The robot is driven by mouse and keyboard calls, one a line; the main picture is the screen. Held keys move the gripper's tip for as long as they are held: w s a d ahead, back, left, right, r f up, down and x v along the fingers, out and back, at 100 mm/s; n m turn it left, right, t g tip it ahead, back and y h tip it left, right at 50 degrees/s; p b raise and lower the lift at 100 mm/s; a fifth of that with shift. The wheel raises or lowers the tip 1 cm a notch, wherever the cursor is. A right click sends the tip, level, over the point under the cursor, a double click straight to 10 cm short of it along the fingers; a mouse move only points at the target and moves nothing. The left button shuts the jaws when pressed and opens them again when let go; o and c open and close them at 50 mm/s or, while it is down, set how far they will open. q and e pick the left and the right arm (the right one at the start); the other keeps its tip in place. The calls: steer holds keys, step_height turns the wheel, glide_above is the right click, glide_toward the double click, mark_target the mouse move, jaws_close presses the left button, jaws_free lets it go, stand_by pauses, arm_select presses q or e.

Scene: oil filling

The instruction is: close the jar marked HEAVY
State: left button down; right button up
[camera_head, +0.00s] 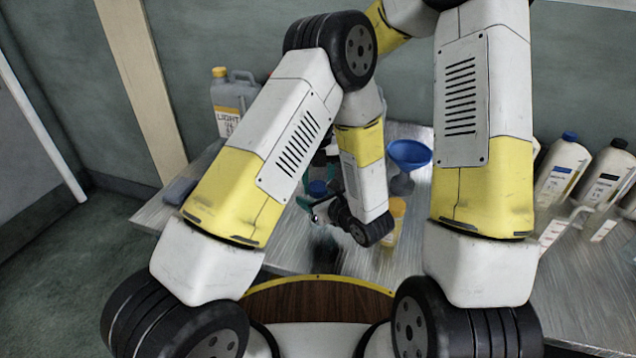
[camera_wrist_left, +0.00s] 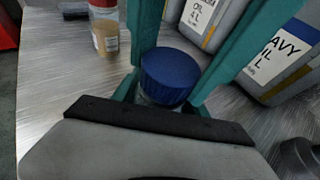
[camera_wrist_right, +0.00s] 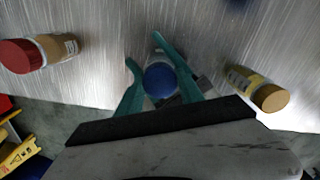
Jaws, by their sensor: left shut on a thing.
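A small jar (camera_wrist_left: 158,99) with a blue lid (camera_wrist_left: 170,75) stands between the fingers of my left gripper (camera_wrist_left: 163,92), which is shut on its body. No label shows on this jar. The lid sits over the jar's mouth; I cannot tell whether it is tight. The teal fingers of my right gripper (camera_wrist_right: 160,82) are on both sides of the blue lid, seen from above; I cannot tell whether they press on it. The lid also shows in the head view (camera_head: 318,187), partly behind my arm.
A red-lidded jar (camera_wrist_right: 38,54) and a yellow-lidded jar (camera_wrist_right: 258,90) stand on either side. A LIGHT jug (camera_head: 231,105), a blue funnel (camera_head: 408,157) and bottles (camera_head: 562,170) stand on the metal table (camera_head: 290,240). A container label ending in "AVY" (camera_wrist_left: 283,50) is close by.

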jaws_close()
steer(key=m, duration=0.6)
steer(key=o, duration=0.8)
jaws_free()
steer(key=shift+o, duration=0.7)
steer(key=shift+s+d, duration=0.1)
steer(key=shift+r, duration=2.25)
